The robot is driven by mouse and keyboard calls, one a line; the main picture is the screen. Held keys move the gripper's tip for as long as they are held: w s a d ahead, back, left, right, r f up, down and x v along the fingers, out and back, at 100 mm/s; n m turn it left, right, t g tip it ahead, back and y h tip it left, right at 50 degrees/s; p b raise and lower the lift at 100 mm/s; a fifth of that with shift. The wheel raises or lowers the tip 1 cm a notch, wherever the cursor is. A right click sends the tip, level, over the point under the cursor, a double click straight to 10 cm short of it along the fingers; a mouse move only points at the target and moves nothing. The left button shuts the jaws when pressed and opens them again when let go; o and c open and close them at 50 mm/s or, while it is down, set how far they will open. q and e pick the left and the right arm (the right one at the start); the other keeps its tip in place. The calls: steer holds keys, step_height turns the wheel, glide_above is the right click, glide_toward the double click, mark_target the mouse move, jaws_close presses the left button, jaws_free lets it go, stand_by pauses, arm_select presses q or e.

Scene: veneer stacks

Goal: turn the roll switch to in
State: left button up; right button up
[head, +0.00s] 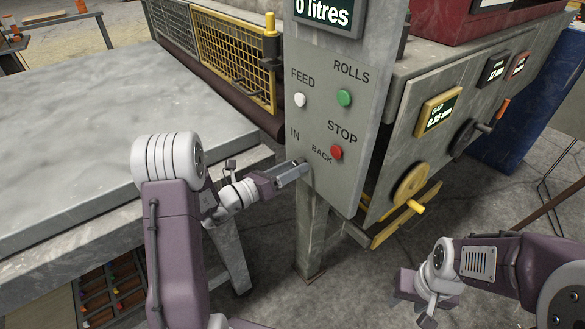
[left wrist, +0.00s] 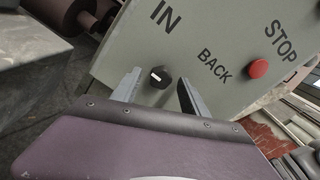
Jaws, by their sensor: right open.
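The roll switch is a small black knob (left wrist: 158,77) with a white pointer mark, on the grey control panel (head: 325,110) near the IN label. The mark lies toward the knob's left side in the left wrist view. My left gripper (head: 292,172) is at the lower left of the panel and hides the knob in the head view. In the left wrist view its fingers (left wrist: 160,80) are open, one on each side of the knob; contact is not visible. My right gripper (head: 405,285) hangs low over the floor at the right, away from the panel, its fingers barely visible.
The panel bears a white FEED button (head: 300,100), a green ROLLS button (head: 344,98) and a red STOP button (head: 336,153). A yellow handwheel (head: 411,183) is on the machine at right. A grey table (head: 80,130) stands at left.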

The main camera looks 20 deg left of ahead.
arm_select(q)
steer(key=p+v, duration=0.1)
steer(key=v, duration=0.8)
